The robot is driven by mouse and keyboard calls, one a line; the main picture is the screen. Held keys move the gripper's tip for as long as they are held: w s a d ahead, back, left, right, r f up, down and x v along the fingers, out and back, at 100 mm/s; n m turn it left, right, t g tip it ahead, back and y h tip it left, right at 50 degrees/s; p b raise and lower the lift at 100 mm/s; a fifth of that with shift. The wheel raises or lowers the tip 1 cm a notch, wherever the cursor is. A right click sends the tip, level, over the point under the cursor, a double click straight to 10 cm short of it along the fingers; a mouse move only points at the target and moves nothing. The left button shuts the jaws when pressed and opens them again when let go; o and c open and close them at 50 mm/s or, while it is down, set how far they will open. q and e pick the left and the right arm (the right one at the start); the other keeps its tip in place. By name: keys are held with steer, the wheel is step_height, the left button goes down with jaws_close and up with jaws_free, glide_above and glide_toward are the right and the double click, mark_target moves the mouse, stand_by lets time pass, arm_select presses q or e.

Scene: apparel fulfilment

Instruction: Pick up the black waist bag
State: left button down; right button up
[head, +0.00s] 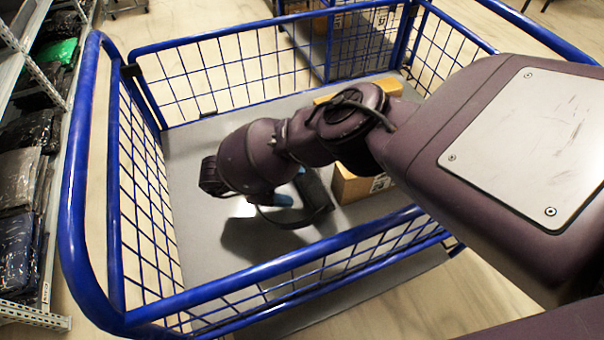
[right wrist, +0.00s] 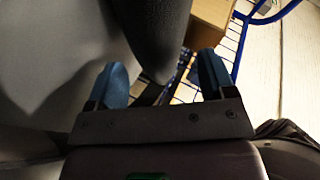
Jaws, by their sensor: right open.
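The black waist bag (head: 316,200) is inside the blue wire cart, partly hidden behind my right gripper (head: 285,200). In the right wrist view the dark bag (right wrist: 160,35) reaches down between the two blue fingers of the right gripper (right wrist: 162,82). The fingers are open, one on each side of it, and a gap shows beside the right finger. Whether either finger touches the bag I cannot tell. A strap curves below the gripper in the head view. My left gripper is not in view.
The cart's blue rail (head: 270,268) and mesh sides surround the grey cart floor (head: 195,215). A cardboard box (head: 352,187) stands right of the bag; more cardboard shows behind my arm. Shelves with bagged garments (head: 18,180) stand at the left. The cart floor left of the gripper is clear.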

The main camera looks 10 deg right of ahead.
mark_target(304, 186)
steer(key=x, duration=0.5)
steer(key=shift+f, duration=0.15)
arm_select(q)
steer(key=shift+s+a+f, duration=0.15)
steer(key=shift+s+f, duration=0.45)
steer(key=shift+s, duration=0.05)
arm_select(e)
steer(key=shift+s+d+f, duration=0.1)
steer(key=shift+d+f, duration=0.1)
steer(key=shift+d, duration=0.2)
